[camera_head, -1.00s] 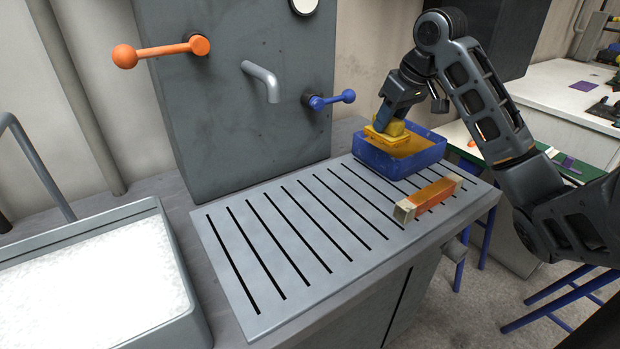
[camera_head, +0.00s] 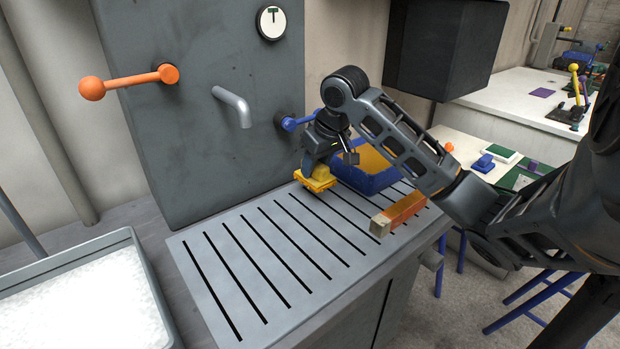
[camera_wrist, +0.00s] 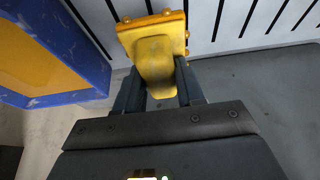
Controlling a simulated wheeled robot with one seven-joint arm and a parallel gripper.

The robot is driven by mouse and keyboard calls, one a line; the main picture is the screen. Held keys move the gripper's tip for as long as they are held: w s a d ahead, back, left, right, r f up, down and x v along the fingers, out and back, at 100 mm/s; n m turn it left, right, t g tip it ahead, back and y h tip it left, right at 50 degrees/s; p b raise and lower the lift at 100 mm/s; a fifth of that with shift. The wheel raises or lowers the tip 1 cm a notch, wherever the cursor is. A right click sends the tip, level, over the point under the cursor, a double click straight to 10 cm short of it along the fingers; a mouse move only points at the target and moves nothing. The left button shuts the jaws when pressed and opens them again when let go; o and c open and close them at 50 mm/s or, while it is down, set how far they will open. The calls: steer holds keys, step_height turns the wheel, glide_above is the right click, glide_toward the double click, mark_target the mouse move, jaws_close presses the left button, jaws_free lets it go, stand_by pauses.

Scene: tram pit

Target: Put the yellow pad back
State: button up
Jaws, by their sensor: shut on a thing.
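The yellow pad (camera_head: 317,179) has a block-like grip on a flat square base. In the wrist view the yellow pad (camera_wrist: 157,50) sits between the two fingers of my gripper (camera_wrist: 158,88). The blue bin (camera_head: 372,184) with an orange-yellow inside is just right of the pad, partly hidden by my arm. It also shows in the wrist view (camera_wrist: 88,60) at left.
An orange bar (camera_head: 398,213) with pale ends lies on the slotted rack (camera_head: 270,265) at right. The rack's front left is clear. Behind are an orange lever (camera_head: 130,82), a spout (camera_head: 232,105) and a blue lever (camera_head: 298,121). A tray of white grains (camera_head: 80,300) stands at left.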

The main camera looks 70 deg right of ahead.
mark_target(319, 167)
steer(key=shift+w+a+f, duration=0.35)
steer(key=shift+w+f, duration=0.05)
steer(key=shift+w, duration=0.15)
steer(key=shift+f+p, duration=0.4)
steer(key=shift+f, duration=1.45)
steer(key=shift+f, duration=0.1)
steer(key=o, duration=1)
steer(key=shift+o, duration=0.2)
steer(key=v, duration=0.2)
steer(key=b+v, duration=0.1)
steer(key=v, duration=0.4)
steer(key=shift+s+r, duration=0.2)
steer(key=shift+s, duration=0.25)
